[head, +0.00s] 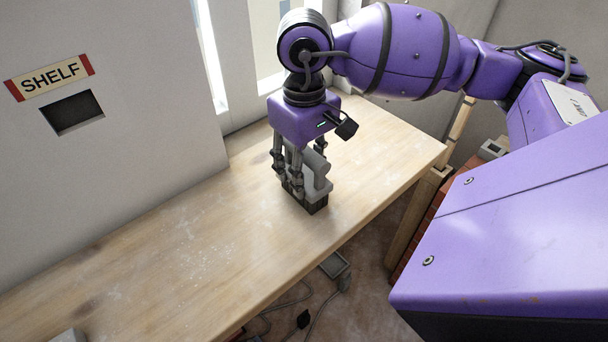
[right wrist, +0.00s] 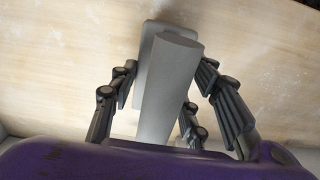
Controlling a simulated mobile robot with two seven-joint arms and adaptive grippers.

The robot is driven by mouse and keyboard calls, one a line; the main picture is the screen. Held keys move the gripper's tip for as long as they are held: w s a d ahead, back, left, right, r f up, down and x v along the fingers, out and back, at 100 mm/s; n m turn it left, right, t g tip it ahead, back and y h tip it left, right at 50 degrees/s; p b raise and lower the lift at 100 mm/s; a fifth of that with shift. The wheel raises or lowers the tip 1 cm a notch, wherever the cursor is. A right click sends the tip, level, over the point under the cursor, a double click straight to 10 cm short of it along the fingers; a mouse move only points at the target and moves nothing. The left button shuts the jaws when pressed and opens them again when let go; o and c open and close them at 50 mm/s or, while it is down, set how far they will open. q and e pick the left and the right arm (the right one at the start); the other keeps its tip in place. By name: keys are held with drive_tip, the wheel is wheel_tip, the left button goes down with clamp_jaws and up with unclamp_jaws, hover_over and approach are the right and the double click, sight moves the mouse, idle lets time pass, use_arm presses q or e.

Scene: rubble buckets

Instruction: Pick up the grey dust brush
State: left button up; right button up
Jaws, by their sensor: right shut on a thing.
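The grey dust brush (head: 319,187) is on the wooden table, with its dark bristles at the bottom against or just over the tabletop; I cannot tell which. My right gripper (head: 300,180) points down from above and is shut on the brush. In the right wrist view the brush's grey handle (right wrist: 170,90) runs between the fingers of my right gripper (right wrist: 165,100), with fingers on both sides of it. The fingers hide part of the brush in the head view. My left gripper is not in view.
The wooden table (head: 190,235) is mostly bare, with white dust marks. A wall with a SHELF sign (head: 50,77) and a dark opening (head: 73,112) stands at the left. Cables and a grey object (head: 335,265) lie below the table's front edge. A grey thing shows at the lower-left edge.

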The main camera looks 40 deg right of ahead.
drive_tip(key=shift+c, duration=1.1)
drive_tip(key=shift+r, duration=0.65)
wheel_tip(320, 180, up, 2)
drive_tip(key=shift+s+a+r, duration=0.1)
drive_tip(key=shift+r, duration=0.1)
use_arm(q)
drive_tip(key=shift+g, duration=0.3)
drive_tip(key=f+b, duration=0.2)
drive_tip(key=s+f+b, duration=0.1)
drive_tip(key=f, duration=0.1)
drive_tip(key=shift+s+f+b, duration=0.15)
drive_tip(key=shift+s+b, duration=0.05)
drive_tip(key=shift+b, duration=0.15)
use_arm(e)
drive_tip(key=s+a+r, duration=0.6)
drive_tip(key=s+r, duration=0.3)
drive_tip(key=s, duration=0.3)
drive_tip(key=shift+s+r, duration=0.15)
drive_tip(key=shift+s, duration=0.05)
